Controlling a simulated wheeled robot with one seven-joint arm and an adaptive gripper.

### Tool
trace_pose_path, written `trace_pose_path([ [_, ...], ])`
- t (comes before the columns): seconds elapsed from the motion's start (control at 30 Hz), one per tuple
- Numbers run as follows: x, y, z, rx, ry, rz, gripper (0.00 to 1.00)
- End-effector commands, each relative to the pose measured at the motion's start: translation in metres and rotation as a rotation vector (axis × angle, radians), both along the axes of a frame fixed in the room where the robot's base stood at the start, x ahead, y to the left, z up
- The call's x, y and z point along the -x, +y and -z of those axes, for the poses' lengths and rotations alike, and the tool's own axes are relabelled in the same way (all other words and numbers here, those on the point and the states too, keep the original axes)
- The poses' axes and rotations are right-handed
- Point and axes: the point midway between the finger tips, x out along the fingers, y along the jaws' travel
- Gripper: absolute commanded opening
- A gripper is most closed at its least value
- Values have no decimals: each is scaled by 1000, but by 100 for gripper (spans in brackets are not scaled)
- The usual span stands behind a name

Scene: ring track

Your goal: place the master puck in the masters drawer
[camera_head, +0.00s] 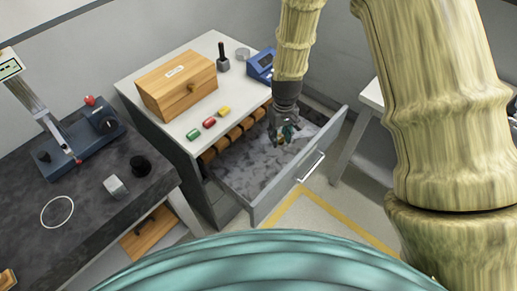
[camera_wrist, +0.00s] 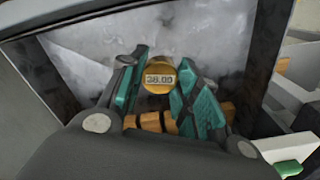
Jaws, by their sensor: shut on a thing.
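The master puck is a small round gold piece marked 38.00 (camera_wrist: 160,76) in the wrist view. My gripper (camera_head: 286,135) is shut on it, with the puck between the teal fingertips. The open drawer (camera_head: 250,180) has a mottled grey floor and a grey front with a bar handle. My gripper and the puck are over the drawer's inside in the head view. The drawer floor (camera_wrist: 90,50) also shows behind the puck in the wrist view. I cannot tell whether the puck touches the floor.
A row of brown rounded pieces (camera_head: 222,143) lies along the drawer's back. The white cabinet top holds a wooden box (camera_head: 178,85), green, red and yellow pieces (camera_head: 209,122), and a blue device (camera_head: 262,66). A dark bench (camera_head: 90,190) stands at left.

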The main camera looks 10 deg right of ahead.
Motion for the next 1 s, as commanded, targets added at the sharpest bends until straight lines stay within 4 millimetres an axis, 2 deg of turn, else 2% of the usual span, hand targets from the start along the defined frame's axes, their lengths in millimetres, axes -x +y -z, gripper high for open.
trace_pose_path([
  [0.03,-8,-2,18,-1,-3,-25,3],
  [0.1,-15,-3,28,0,-2,-63,3],
  [0.4,-36,-10,51,7,-1,-181,3],
  [0.63,-40,-12,59,9,1,-205,3],
  [1.0,-39,-12,103,9,1,-204,3],
])
